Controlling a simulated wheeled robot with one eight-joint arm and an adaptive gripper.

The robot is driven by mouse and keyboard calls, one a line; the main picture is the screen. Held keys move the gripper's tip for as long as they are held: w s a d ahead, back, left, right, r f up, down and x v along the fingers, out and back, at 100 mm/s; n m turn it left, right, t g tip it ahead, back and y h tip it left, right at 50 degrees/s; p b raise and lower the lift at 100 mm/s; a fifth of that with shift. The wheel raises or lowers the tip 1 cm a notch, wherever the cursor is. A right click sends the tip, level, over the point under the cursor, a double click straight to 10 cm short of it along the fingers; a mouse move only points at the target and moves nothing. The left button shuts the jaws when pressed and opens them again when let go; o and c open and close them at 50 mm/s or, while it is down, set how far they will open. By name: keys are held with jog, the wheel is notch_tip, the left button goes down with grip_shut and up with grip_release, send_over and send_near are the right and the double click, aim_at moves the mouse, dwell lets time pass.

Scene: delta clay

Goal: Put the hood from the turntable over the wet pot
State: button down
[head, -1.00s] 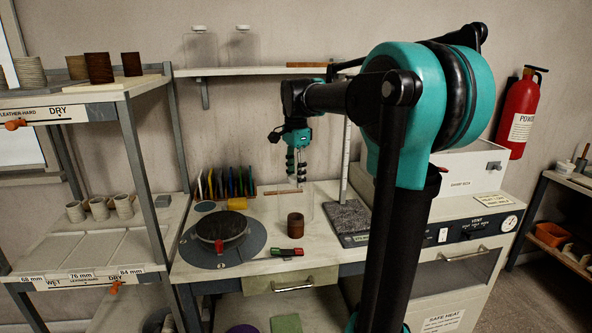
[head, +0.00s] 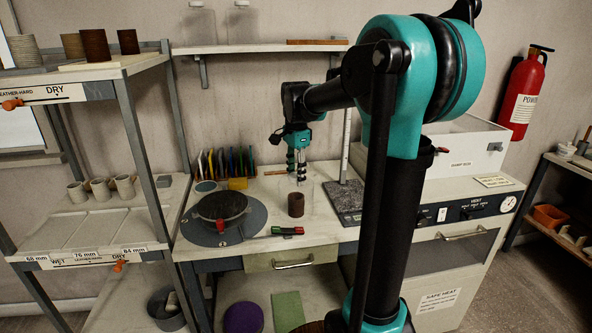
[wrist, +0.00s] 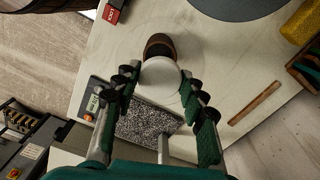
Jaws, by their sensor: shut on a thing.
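The hood (head: 309,187) is a clear, barely visible cylinder. Its pale round top (wrist: 160,73) lies between my fingertips in the wrist view. My gripper (head: 297,178) points down and is shut on the hood. The wet pot (head: 296,205) is a small dark brown cylinder standing upright on the bench, below my gripper. In the wrist view the pot (wrist: 159,44) shows just past the hood's top, partly covered by it. Faint clear rings surround the pot there, but I cannot tell how low the hood's rim is. The turntable (head: 255,222) stands left of the pot.
A speckled grey slab (head: 347,196) with an upright post is close on the right. A yellow sponge (head: 238,184) and a tool rack stand behind. A wooden stick (wrist: 254,103) lies nearby.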

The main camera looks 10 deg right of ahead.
jog(key=shift+f, duration=0.2)
jog(key=c, duration=0.8)
grip_release()
